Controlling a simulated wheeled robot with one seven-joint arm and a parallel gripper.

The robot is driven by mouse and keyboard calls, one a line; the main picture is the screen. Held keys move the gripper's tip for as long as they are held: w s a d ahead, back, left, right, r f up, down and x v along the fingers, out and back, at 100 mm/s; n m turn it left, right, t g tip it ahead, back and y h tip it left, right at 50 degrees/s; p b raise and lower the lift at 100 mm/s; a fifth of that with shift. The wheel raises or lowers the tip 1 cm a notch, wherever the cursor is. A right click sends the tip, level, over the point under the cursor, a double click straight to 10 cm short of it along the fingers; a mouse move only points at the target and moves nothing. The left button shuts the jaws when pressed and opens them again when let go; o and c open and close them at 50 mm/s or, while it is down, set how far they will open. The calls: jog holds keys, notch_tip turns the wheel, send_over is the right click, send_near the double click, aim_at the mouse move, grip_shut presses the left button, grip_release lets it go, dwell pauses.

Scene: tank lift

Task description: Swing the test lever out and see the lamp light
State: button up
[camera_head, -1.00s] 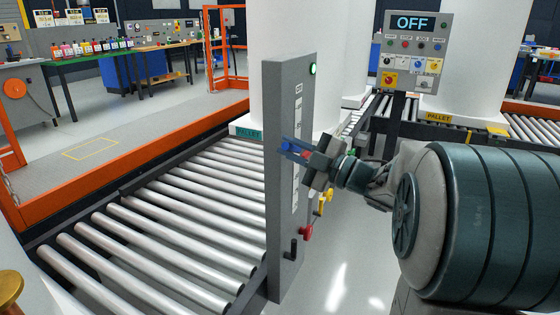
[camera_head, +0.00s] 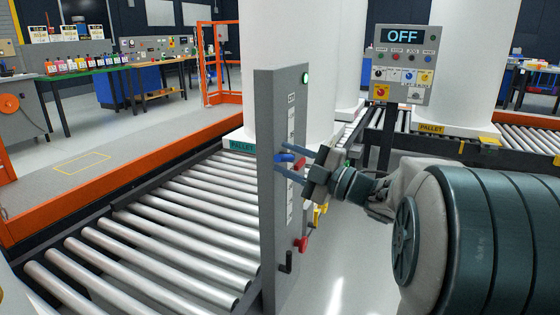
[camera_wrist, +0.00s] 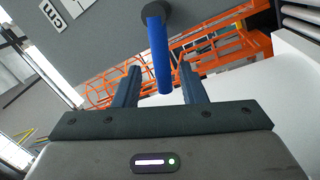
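The blue lever (camera_head: 284,158) sticks out from the narrow edge side of a tall grey panel (camera_head: 268,200). In the wrist view the blue lever (camera_wrist: 159,55) hangs from a dark round pivot, between my two fingers. My gripper (camera_head: 281,156) is open, one finger on each side of the lever. In the wrist view my gripper (camera_wrist: 160,78) shows gaps on both sides of it. A small round lamp (camera_head: 306,78) near the panel's top glows green. The labels are too small to read.
A red handle (camera_head: 301,244), yellow handles (camera_head: 319,216) and a black handle (camera_head: 286,263) sit lower on the panel. Rollers (camera_head: 150,240) run left of it. A control box (camera_head: 405,65) reading OFF stands behind right, with white tanks nearby.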

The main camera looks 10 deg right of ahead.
jog(key=shift+a+r, duration=0.1)
jog(key=shift+a, duration=0.15)
jog(key=p+v, duration=0.1)
jog(key=v, duration=1.3)
jog(key=shift+w+p, duration=0.15)
jog(key=shift+p, duration=0.15)
jog(key=w+d+r+m+t+h+p, duration=0.2)
jog(key=w+r+m+h+p, duration=0.5)
jog(key=r+m+h+p, duration=0.65)
jog(key=s+a+f+m+g+p, duration=0.1)
jog(key=s+a+m+g+p, duration=0.3)
jog(key=s, duration=0.6)
jog(key=s+a+f+m+g+p, duration=0.2)
jog(key=s+a+m+g+p, duration=0.3)
jog(key=s+a+g+p, duration=0.4)
jog(key=shift+s+f+h+p, duration=0.15)
jog(key=shift+s+h+p, duration=0.35)
jog(key=shift+s, duration=0.3)
